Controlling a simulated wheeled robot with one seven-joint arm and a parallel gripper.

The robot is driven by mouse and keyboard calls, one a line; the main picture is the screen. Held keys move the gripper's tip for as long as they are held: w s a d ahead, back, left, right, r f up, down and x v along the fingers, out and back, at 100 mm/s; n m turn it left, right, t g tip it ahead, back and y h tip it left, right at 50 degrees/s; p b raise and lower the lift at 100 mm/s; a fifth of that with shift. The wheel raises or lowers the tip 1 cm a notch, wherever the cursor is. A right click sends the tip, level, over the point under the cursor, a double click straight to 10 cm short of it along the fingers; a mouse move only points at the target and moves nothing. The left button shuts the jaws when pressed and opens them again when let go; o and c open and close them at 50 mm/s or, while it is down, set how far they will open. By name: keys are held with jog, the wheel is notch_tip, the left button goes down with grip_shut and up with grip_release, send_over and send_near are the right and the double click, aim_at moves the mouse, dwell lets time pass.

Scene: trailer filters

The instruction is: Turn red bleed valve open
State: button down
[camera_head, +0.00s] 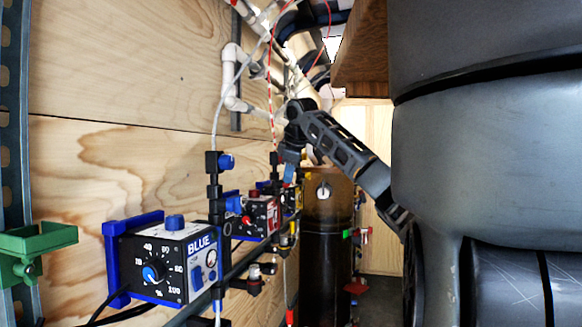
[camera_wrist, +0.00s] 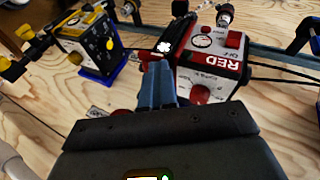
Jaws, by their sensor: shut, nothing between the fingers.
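My gripper (camera_head: 289,172) is in front of the wooden wall, beside the red pump controller (camera_head: 262,214). Its blue-grey fingers are together with nothing between them. In the wrist view the closed fingers (camera_wrist: 158,72) point toward the left edge of the upside-down RED box (camera_wrist: 208,62). A red and black part with a white mark (camera_wrist: 163,48) is just past the fingertips. A dark red round part (camera_wrist: 122,112) shows left of the fingers, partly covered by my gripper. I cannot tell which red part is the bleed valve, or whether the fingers touch it.
The BLUE controller (camera_head: 165,262) stands nearer, with blue valve caps (camera_head: 227,161) on a black fitting. A yellow controller (camera_wrist: 90,45) is beside the red one. A dark cylinder (camera_head: 326,250) stands right of the controllers. White pipes (camera_head: 232,80) and thin tubes run above.

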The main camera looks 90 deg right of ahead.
jog(key=shift+f, duration=0.6)
jog(key=shift+r, duration=0.1)
jog(key=d+p+v, duration=0.1)
jog(key=v, duration=0.7)
jog(key=shift+r, duration=0.6)
